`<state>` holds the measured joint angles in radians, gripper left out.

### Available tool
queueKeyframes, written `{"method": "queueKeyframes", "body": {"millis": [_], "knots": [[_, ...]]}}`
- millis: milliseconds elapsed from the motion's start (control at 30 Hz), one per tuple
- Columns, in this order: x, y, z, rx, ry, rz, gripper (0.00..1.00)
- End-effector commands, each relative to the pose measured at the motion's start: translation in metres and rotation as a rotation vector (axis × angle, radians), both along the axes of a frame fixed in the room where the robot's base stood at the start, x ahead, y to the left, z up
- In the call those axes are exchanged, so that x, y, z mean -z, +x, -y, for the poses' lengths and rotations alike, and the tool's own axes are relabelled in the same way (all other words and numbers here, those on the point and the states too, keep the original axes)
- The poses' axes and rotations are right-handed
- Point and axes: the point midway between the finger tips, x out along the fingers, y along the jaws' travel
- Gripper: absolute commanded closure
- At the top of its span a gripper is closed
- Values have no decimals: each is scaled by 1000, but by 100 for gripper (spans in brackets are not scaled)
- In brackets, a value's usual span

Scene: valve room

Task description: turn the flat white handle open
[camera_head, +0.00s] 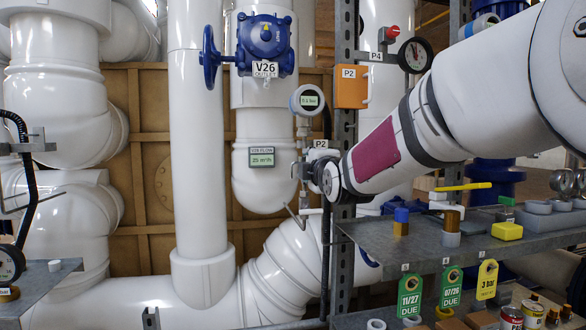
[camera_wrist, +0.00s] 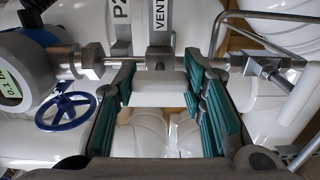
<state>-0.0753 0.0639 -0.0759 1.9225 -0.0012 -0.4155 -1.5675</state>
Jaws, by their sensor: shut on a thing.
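The flat white handle (camera_wrist: 158,92) shows in the wrist view just below a small metal valve (camera_wrist: 159,58) with a VENT label. My gripper (camera_wrist: 160,82) has its teal-padded fingers on either side of the handle and is shut on it. In the head view my gripper (camera_head: 314,176) is at the small pipework left of the shelf post, partly hidden by my wrist. The handle cannot be made out clearly there.
A metal shelf (camera_head: 400,240) with loose parts lies below my arm. A small blue handwheel (camera_wrist: 66,111) is left of the fingers, and a bent metal rod (camera_wrist: 245,35) is at right.

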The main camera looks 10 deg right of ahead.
Motion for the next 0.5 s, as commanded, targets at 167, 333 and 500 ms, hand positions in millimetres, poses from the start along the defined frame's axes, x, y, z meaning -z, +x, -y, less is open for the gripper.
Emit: {"method": "queueKeyframes", "body": {"millis": [167,333,500], "knots": [[1,0,0,0,-14,-1,90],[0,0,0,-1,-15,-1,90],[0,0,0,-1,-15,-1,56]]}}
